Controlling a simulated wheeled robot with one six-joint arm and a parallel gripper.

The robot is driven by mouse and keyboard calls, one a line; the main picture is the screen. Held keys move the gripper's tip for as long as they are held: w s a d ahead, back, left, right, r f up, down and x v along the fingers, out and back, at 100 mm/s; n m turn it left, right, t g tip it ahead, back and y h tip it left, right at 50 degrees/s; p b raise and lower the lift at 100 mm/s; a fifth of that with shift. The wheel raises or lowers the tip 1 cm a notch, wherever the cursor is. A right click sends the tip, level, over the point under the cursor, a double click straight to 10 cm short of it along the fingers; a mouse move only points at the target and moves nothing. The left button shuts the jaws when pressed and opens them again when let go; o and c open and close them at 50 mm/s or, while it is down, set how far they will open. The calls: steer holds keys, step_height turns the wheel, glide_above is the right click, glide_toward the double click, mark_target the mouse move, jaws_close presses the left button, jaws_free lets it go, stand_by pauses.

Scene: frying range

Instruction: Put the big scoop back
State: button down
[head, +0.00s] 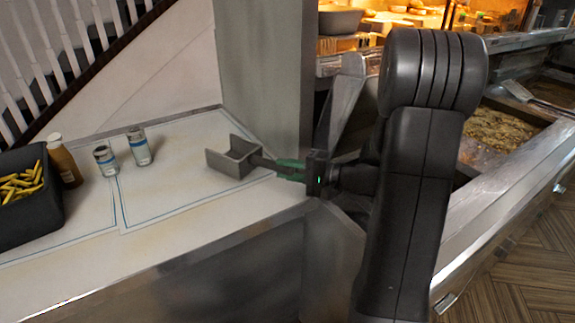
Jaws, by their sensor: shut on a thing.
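The big scoop (232,158) is a grey metal scoop with a square, open pan and a dark handle. It is at the middle of the head view, over the right part of the white counter, with its pan pointing left. My gripper (292,168) is shut on the handle end, at the right of the pan. Green shows at the fingers. I cannot tell whether the pan touches the counter or hangs just above it. My dark arm hides part of the range behind.
On the counter (185,195) stand two glass shakers (138,147) (106,160), a brown bottle (65,163) and a black tub (30,222) of fries. A grey pillar (262,75) rises behind the scoop. Fryer basins (495,138) with food lie at the right.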

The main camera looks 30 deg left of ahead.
steer(key=shift+f+b, duration=0.4)
steer(key=shift+b, duration=0.15)
stand_by(0.7)
steer(key=c, duration=1.1)
jaws_free()
steer(key=shift+c, duration=0.2)
steer(key=shift+d, duration=0.1)
steer(key=b+v, duration=0.1)
steer(key=v, duration=1.2)
steer(key=shift+d, duration=0.35)
steer(key=shift+a, duration=0.15)
steer(key=p+x, duration=0.1)
steer(key=x, duration=1.2)
steer(key=shift+a, duration=0.25)
steer(key=shift+a+r, duration=0.15)
